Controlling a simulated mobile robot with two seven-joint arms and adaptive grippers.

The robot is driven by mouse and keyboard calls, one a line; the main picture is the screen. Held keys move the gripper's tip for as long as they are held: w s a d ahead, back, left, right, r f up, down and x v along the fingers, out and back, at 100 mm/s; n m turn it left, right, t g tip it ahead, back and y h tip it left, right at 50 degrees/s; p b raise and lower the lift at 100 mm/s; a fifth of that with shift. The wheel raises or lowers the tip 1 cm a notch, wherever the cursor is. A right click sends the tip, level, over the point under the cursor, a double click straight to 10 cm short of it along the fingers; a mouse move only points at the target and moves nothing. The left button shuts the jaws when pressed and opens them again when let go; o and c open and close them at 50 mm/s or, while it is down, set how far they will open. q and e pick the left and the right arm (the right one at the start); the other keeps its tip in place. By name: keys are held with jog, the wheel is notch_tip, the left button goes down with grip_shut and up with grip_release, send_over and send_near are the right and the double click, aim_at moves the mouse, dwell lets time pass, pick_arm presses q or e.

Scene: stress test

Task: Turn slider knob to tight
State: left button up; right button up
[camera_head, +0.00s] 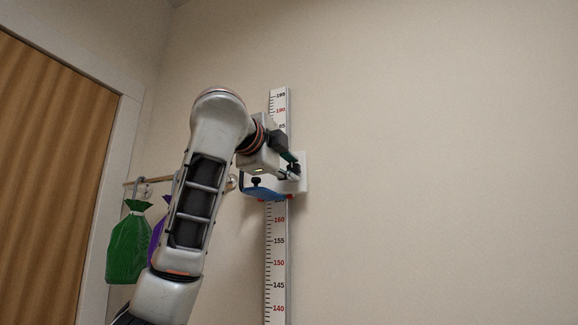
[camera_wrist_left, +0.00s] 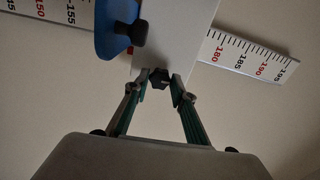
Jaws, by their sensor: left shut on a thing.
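A white height scale (camera_head: 278,245) with black and red numbers runs up the wall. A white slider plate (camera_head: 302,180) with a blue headpiece (camera_head: 262,192) sits on it, above the 160 mark. My left gripper (camera_head: 291,172) is at the plate. In the left wrist view, its two fingertips (camera_wrist_left: 160,88) are closed around a small black slider knob (camera_wrist_left: 158,76) at the plate's edge. A second black knob (camera_wrist_left: 132,33) stands on the blue headpiece, apart from the fingers. The knob's turn position cannot be read. My right gripper is out of view.
A green bag (camera_head: 129,246) and a partly hidden purple bag (camera_head: 156,232) hang from a wall rail (camera_head: 150,180) behind my left arm. A wooden door (camera_head: 50,180) is at the left. The wall right of the scale is clear.

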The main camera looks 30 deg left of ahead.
pick_arm(q)
jog(key=shift+m, duration=0.4)
jog(key=o, duration=1.1)
jog(key=s, duration=1.2)
jog(key=shift+d, duration=0.35)
